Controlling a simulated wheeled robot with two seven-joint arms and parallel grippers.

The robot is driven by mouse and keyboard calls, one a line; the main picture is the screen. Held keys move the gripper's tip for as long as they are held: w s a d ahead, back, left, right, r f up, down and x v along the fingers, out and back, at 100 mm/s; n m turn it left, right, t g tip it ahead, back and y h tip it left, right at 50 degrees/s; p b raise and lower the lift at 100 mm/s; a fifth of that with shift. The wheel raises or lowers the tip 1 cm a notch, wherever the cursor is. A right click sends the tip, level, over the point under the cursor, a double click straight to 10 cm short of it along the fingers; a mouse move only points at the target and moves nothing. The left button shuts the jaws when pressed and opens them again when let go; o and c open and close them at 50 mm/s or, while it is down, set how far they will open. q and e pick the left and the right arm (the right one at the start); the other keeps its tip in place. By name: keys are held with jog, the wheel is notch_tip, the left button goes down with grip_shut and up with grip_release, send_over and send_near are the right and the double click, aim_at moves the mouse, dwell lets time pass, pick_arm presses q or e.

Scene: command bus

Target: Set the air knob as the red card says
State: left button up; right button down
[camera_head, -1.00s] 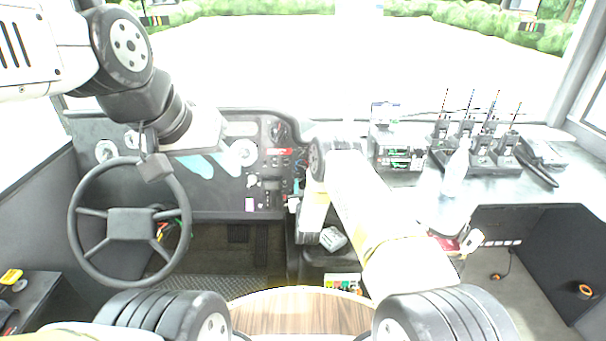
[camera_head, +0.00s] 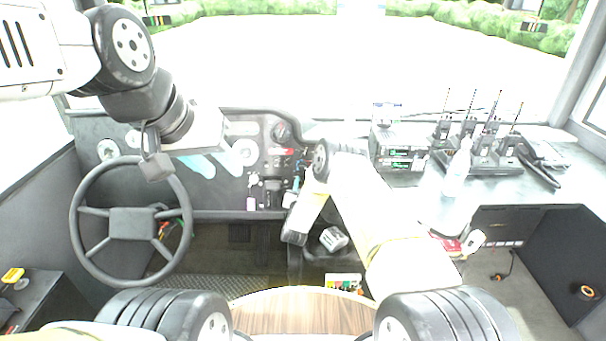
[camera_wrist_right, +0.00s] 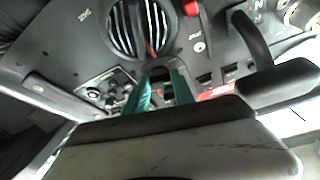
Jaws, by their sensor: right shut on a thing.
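My right gripper (camera_head: 297,183) is at the panel's right side, below the label. In the right wrist view its teal fingers (camera_wrist_right: 161,92) are close together at the panel, around a small dark part (camera_wrist_right: 160,74) that is mostly hidden. My left gripper (camera_head: 156,166) hangs by the steering wheel's upper right rim; its jaws are unclear.
The steering wheel (camera_head: 132,224) stands at left. Radios (camera_head: 485,147) and a clear bottle (camera_head: 456,174) stand on the right counter. A round vent (camera_wrist_right: 140,30), a red knob (camera_wrist_right: 191,8) and a black curved handle (camera_wrist_right: 252,38) are near my right fingers.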

jog(key=c, duration=1.1)
grip_release()
jog(key=shift+o, duration=0.2)
jog(key=shift+s, duration=0.1)
jog(key=s, duration=0.7)
jog(key=shift+s+a+f, duration=0.15)
jog(key=shift+s+a, duration=0.15)
jog(key=shift+a, duration=0.1)
